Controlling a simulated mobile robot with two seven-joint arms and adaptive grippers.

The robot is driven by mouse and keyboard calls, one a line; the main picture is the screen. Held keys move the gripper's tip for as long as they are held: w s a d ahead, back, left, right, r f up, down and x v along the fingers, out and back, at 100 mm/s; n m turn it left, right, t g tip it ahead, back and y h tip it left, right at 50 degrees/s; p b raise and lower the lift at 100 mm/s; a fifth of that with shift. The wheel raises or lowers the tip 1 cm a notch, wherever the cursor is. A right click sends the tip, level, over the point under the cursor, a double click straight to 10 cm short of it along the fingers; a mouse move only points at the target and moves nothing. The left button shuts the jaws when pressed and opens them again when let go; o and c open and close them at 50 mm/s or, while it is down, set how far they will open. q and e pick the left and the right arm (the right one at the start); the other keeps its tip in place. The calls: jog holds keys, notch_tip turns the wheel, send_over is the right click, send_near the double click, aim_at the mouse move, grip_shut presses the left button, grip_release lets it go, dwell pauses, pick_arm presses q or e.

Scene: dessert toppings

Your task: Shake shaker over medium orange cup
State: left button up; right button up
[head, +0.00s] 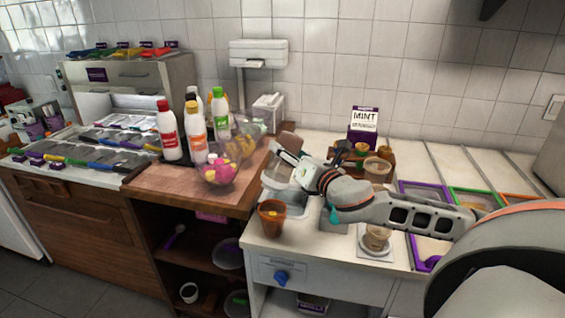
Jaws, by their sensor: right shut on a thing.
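The orange cup (271,218) stands upright near the front left corner of the white counter. My right arm reaches in from the right, and its gripper (283,152) is shut on a brownish object (288,140), which appears to be the shaker. The held object is tilted, above and behind the cup, over the metal scale-like fixture. The fingers hide part of it. I cannot make out the inside of the cup clearly. My left gripper is not in view.
Sauce bottles (169,131) and a clear bowl with colourful contents (219,171) stand on the wooden counter at left. A mint box (363,127) stands behind my arm. Another cup (376,238) sits on a scale in front of it. Coloured-rim trays (475,203) lie right.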

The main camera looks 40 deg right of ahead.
aim_at(287, 134)
jog(key=shift+r+p, duration=0.7)
jog(key=shift+r, duration=0.2)
jog(key=shift+r+p, duration=0.95)
jog(key=shift+r, duration=1.4)
notch_tip(287, 134, down, 8)
jog(key=b, duration=0.5)
jog(key=shift+f, duration=0.15)
